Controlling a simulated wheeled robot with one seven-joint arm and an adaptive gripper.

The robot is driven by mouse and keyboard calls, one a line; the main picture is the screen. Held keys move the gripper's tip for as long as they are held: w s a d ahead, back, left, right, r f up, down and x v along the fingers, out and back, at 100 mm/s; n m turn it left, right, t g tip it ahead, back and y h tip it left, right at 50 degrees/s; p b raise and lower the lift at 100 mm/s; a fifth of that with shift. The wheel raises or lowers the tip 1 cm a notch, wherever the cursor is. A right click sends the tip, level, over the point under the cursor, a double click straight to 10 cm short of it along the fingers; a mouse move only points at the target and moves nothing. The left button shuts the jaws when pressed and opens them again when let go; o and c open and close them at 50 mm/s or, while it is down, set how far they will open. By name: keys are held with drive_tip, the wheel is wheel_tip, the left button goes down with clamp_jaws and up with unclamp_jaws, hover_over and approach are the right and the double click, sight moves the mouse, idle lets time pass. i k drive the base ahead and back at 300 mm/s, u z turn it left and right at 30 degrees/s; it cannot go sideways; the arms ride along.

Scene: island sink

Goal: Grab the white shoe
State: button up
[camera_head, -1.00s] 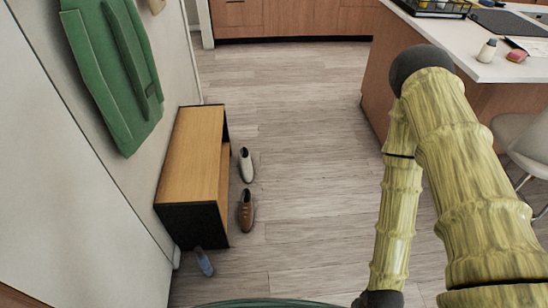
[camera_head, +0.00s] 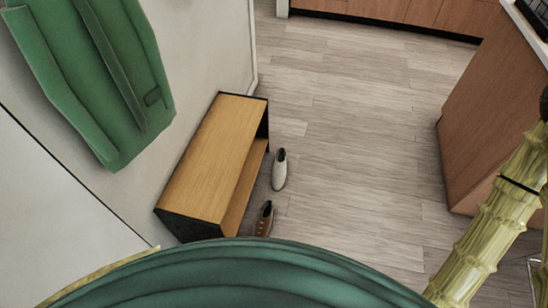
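The white shoe (camera_head: 280,169) stands on the wooden floor, just right of the low bench. Its dark opening faces up. A brown shoe (camera_head: 264,219) is nearer to me on the same floor, with its near end hidden behind my own green body. My arm runs down the right edge of the view, well to the right of the white shoe. My gripper is out of the picture, so I cannot see its fingers.
The bench (camera_head: 213,158) with a wooden top and black ends stands against the left wall. A green garment (camera_head: 110,80) hangs above it. The kitchen island (camera_head: 490,120) is at right. The floor (camera_head: 360,150) between bench and island is clear.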

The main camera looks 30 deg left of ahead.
sight(280, 169)
drive_tip(key=u, duration=0.8)
drive_tip(key=i, duration=0.95)
drive_tip(key=u, duration=0.95)
